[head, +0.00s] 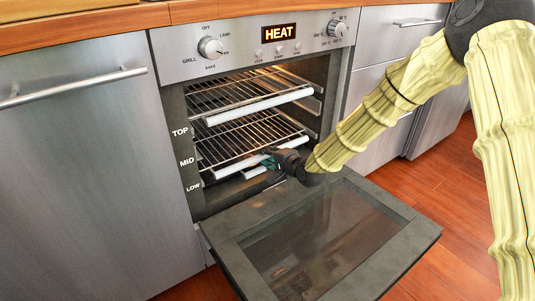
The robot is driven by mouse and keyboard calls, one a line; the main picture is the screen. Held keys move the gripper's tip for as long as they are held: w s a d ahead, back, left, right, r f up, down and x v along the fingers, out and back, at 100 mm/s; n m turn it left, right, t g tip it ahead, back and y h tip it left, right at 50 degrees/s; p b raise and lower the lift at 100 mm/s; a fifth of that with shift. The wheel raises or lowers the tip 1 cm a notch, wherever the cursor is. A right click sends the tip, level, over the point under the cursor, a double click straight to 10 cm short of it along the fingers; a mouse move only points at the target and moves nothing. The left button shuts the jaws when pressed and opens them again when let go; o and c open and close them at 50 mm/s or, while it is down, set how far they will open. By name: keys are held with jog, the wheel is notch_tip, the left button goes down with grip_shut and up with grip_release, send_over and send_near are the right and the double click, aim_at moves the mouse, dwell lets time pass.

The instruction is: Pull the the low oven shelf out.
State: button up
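The oven (190,110) stands with its door folded down. The labels TOP, MID and LOW run down the left side of its opening. The low shelf (254,173) shows only as a short pale front edge under the middle shelf; the rest is hidden by that shelf and my gripper. My gripper (269,162), dark with a teal part at its tip, is at the oven mouth, close to the front edges of the middle and low shelves. I cannot tell whether it touches either edge or how its fingers stand.
The middle shelf (240,139) and top shelf (220,93) are wire racks with pale front bars, above the low one. The open door (258,219) lies below my gripper. Cabinets flank the oven; wooden floor (440,185) is clear at right.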

jog(key=shift+c, duration=0.8)
jog(key=shift+s+d+p, duration=0.6)
jog(key=shift+s+d, duration=0.25)
jog(key=shift+s, duration=0.3)
jog(key=shift+s+d+p, duration=0.6)
jog(key=shift+s+d, duration=0.2)
jog(key=shift+s, duration=0.35)
jog(key=shift+s+d+p, duration=0.6)
jog(key=shift+s+d, duration=0.25)
jog(key=shift+s, duration=0.3)
jog(key=shift+s+d+p, duration=1.65)
jog(key=shift+s+d, duration=1.45)
jog(key=shift+s, duration=1.15)
jog(key=shift+s+d+p, duration=1.7)
jog(key=shift+s+d, duration=1.4)
jog(key=shift+s, duration=1.15)
jog(key=shift+s+d+p, duration=1.65)
jog(key=shift+s+d, duration=1.45)
jog(key=shift+s, duration=1.15)
jog(key=o, duration=0.9)
jog(key=shift+s+d+r+p, duration=0.1)
jog(key=shift+s+d+p, duration=0.4)
jog(key=shift+s, duration=0.15)
jog(key=shift+s+d+p, duration=0.4)
jog(key=shift+s+d, duration=0.05)
jog(key=shift+s, duration=0.2)
jog(key=shift+s+d+p, duration=0.55)
jog(key=shift+s+d, duration=0.25)
jog(key=shift+s, duration=0.3)
